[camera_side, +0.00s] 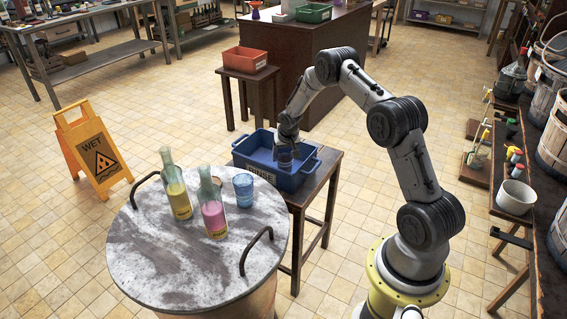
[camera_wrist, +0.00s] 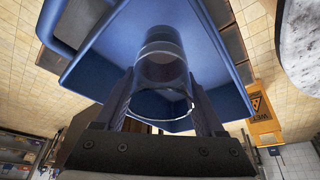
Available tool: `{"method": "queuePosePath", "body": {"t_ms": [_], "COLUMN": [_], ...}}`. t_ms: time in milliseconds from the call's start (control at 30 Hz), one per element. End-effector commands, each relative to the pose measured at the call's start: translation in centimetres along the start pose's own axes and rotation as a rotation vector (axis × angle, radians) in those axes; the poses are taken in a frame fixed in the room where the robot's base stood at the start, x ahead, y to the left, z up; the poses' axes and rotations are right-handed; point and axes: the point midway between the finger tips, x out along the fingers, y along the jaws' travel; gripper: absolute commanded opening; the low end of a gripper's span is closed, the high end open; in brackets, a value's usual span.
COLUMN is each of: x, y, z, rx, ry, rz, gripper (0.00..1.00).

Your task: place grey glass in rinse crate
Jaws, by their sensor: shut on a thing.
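The blue rinse crate (camera_side: 295,179) stands on a small dark wooden table to the right of the round marble top. My gripper (camera_side: 286,142) is over the crate, pointing down. It is shut on the grey glass (camera_side: 285,160), which is down within the crate's walls. In the wrist view the clear grey glass (camera_wrist: 160,72) sits between the two fingers of my gripper (camera_wrist: 162,95), with the blue crate (camera_wrist: 215,70) around it. I cannot tell whether the glass touches the crate floor.
The marble top (camera_side: 180,265) holds a yellow-filled bottle (camera_side: 176,190), a pink-filled bottle (camera_side: 212,208) and a blue glass (camera_side: 243,190). Its dark handles (camera_side: 254,250) stick up at the edges. A red crate (camera_side: 245,60) stands on a stool behind. A yellow wet-floor sign (camera_side: 95,150) stands at left.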

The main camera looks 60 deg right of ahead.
Motion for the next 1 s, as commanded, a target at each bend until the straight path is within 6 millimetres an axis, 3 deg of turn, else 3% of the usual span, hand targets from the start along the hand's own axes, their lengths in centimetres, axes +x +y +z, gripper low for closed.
{"method": "queuePosePath", "body": {"t_ms": [333, 700, 733, 900, 1000], "x": [3.4, 3.8, 3.9, 3.8, 3.8], "y": [-0.1, -0.1, -0.1, -0.1, -0.1], "z": [0.9, 1.0, 1.1, 1.1, 1.1], "rx": [-0.001, 0.000, 0.000, 0.000, 0.000], "ry": [0.000, 0.001, 0.000, 0.000, 0.000], "rz": [0.000, -0.001, 0.000, 0.000, 0.000], "gripper": [0.07, 0.07, 0.73, 1.00, 1.00]}}
